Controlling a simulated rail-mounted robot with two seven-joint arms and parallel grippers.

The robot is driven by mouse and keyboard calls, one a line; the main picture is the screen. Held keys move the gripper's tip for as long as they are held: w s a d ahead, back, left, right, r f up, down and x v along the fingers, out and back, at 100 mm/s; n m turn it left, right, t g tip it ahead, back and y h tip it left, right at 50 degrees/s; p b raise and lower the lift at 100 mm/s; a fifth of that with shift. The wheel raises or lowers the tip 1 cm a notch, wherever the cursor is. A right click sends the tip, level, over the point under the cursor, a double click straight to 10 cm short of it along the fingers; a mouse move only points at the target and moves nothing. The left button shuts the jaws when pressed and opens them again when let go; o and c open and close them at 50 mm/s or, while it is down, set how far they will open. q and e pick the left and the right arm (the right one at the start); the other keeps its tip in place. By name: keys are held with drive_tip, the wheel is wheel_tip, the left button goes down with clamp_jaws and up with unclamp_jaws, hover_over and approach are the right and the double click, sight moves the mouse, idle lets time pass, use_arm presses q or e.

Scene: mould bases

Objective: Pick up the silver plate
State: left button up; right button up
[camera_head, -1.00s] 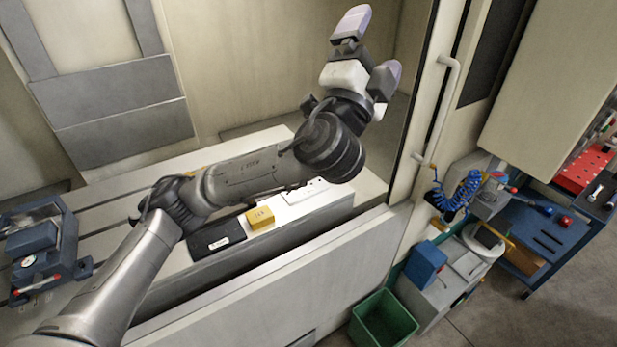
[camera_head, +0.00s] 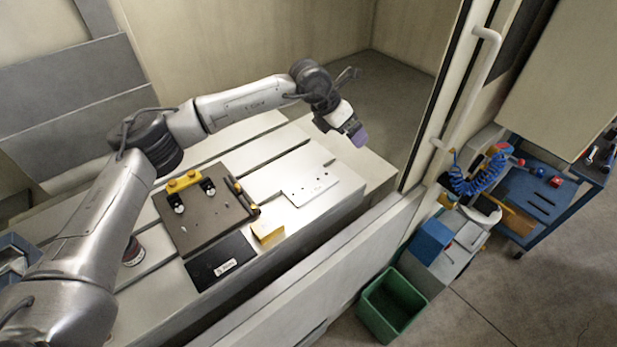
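The silver plate (camera_head: 312,190), a bright flat plate with small dark holes, lies on the machine bed right of the middle. My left arm comes in from the left and reaches over the bed behind the plate. My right gripper is not in view.
A brown plate (camera_head: 195,229) with a yellow bar (camera_head: 184,181) and clamps lies left of the silver plate. The enclosure's door frame and handle (camera_head: 470,85) stand right. A green bin (camera_head: 391,304) is outside.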

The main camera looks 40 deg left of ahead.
use_arm(q)
drive_tip(key=s+a+f+g+y, duration=0.3)
drive_tip(key=s+a+g+y, duration=0.15)
drive_tip(key=s, duration=0.25)
drive_tip(key=n+b, duration=0.1)
hover_over(311, 183)
drive_tip(key=shift+g+h, duration=0.25)
drive_tip(key=f, duration=0.8)
drive_tip(key=shift+s+f, duration=0.1)
drive_tip(key=shift+s, duration=0.1)
drive_tip(key=shift+w+f+b, duration=0.15)
drive_tip(key=shift+f+b, duration=0.5)
drive_tip(key=shift+f, duration=2)
drive_tip(key=shift+c, duration=0.2)
drive_tip(key=c, duration=0.9)
drive_tip(key=shift+r, duration=0.1)
drive_tip(key=shift+c, duration=0.4)
